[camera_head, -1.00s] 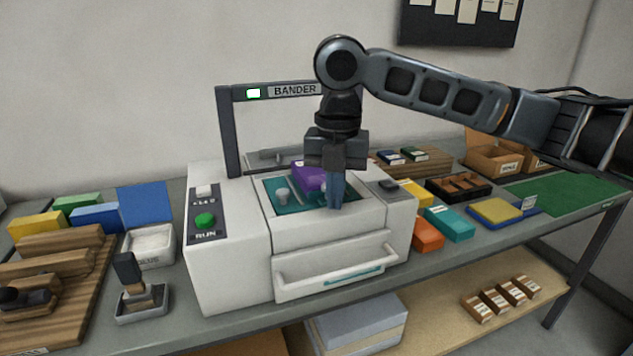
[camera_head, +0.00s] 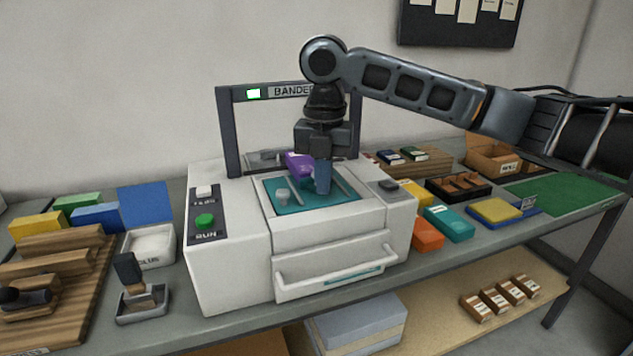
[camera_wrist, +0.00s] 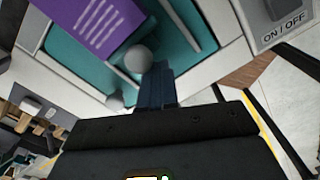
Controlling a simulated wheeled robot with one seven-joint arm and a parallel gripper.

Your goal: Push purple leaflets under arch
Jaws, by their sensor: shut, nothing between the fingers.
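The purple leaflets (camera_head: 298,165) lie toward the back of the teal bed (camera_head: 305,203) of the bander, close to the dark arch (camera_head: 229,130). They also show in the wrist view (camera_wrist: 95,25) as a purple block with pale lines. My gripper (camera_head: 323,186) points down over the bed, shut and empty, at the front right of the leaflets and partly hiding them. In the wrist view the blue fingers (camera_wrist: 157,88) are together near the leaflets' edge; contact cannot be told. Whether the leaflets reach beneath the arch is partly hidden by my gripper.
A rounded grey knob (camera_head: 282,196) stands on the bed, left of my fingers. The green RUN button (camera_head: 205,221) is on the left panel. Orange (camera_head: 427,234) and teal (camera_head: 449,223) blocks lie right of the machine.

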